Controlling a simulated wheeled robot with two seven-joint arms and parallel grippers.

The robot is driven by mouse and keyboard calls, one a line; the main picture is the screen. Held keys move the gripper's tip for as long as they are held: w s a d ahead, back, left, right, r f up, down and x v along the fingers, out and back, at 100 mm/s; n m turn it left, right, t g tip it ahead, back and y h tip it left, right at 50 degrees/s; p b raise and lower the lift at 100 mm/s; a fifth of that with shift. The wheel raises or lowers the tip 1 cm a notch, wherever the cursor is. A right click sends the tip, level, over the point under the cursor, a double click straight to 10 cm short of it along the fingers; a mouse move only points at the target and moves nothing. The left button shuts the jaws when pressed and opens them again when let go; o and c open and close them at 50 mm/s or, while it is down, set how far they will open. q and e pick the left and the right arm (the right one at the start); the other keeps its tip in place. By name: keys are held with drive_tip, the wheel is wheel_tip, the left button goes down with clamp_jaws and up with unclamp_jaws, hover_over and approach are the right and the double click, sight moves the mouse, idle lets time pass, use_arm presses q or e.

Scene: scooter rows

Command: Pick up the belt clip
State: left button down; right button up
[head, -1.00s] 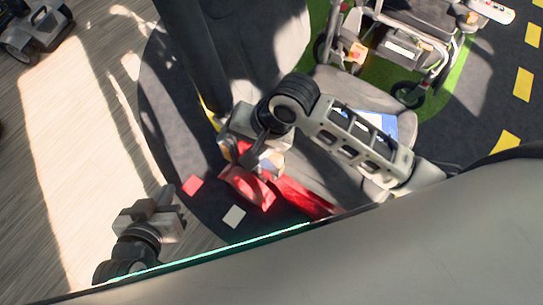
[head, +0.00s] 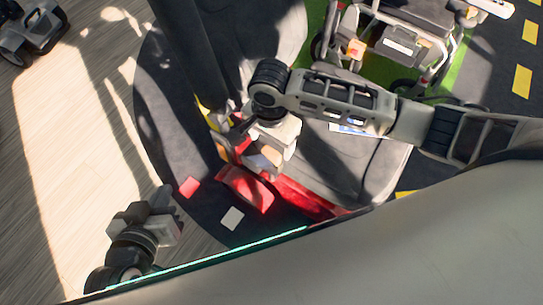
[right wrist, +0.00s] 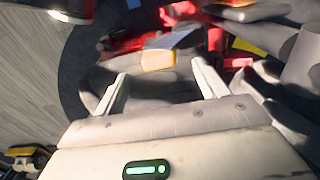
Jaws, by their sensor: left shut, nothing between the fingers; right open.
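My right gripper (right wrist: 160,82) is open, its two pale fingers apart in the right wrist view. In the head view it (head: 270,148) is over the front of a red and grey scooter (head: 247,190). A small tan-orange block with a blue-grey plate (right wrist: 158,60) lies ahead, between and beyond the fingertips; I cannot tell for sure whether it is the belt clip. The gripper partly hides this spot in the head view. My left gripper (head: 165,217) is shut and empty, low at the left, away from the scooter.
A grey seat or deck (head: 370,165) lies under my right arm. Another mobility scooter (head: 400,45) stands on a green patch at the top.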

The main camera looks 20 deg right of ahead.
sight(272, 152)
drive_tip(key=shift+d+f+b, duration=0.1)
drive_tip(key=shift+f+b, duration=0.6)
drive_tip(key=shift+f, duration=2.1)
drive_tip(key=c, duration=1.1)
